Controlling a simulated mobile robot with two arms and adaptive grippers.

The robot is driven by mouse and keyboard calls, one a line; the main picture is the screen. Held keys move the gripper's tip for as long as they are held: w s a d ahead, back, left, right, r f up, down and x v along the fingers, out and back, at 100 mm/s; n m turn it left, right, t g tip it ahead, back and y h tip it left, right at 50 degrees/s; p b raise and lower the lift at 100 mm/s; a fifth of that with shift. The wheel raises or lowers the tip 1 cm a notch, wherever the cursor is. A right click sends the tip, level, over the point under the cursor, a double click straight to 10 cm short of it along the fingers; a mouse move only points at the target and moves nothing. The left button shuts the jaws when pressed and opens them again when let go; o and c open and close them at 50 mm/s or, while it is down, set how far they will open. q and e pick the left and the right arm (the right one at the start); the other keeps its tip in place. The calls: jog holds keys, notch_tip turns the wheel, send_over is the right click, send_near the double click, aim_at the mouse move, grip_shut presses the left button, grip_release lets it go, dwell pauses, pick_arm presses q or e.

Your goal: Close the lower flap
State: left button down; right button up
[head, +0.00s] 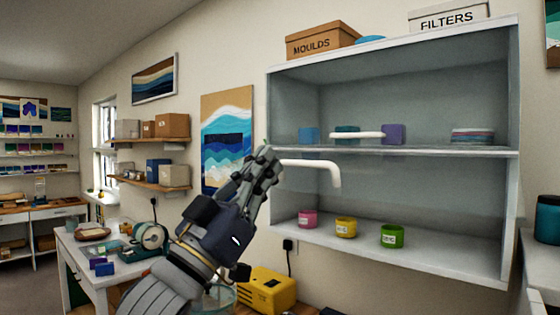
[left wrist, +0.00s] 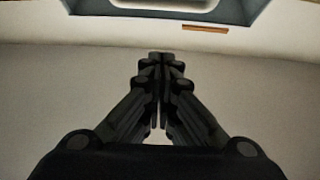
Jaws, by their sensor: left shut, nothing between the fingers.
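The wall cabinet (head: 512,150) has an upper and a lower compartment. A white bar handle (head: 358,135) crosses the front of the upper one. A bent white handle (head: 318,166) juts out just under the middle shelf edge, at the top of the lower compartment. The lower flap's panel is hard to make out; the lower compartment looks uncovered. My left gripper (head: 268,156) is shut and empty, at the cabinet's left edge near the bent handle's left end; I cannot tell whether they touch. In the left wrist view its fingertips (left wrist: 158,58) meet, below a grey-framed edge (left wrist: 150,13).
Pink (head: 307,218), yellow (head: 346,227) and green (head: 392,236) jars stand in the lower compartment. A MOULDS box (head: 322,40) and a FILTERS box (head: 448,18) sit on top. A yellow device (head: 268,290) stands below my left arm.

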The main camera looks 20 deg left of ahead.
pick_arm(q)
jog(key=p+x, duration=0.5)
jog(key=x, duration=0.4)
jog(key=f, duration=0.4)
jog(key=shift+w, duration=0.3)
jog(key=shift+f, duration=0.1)
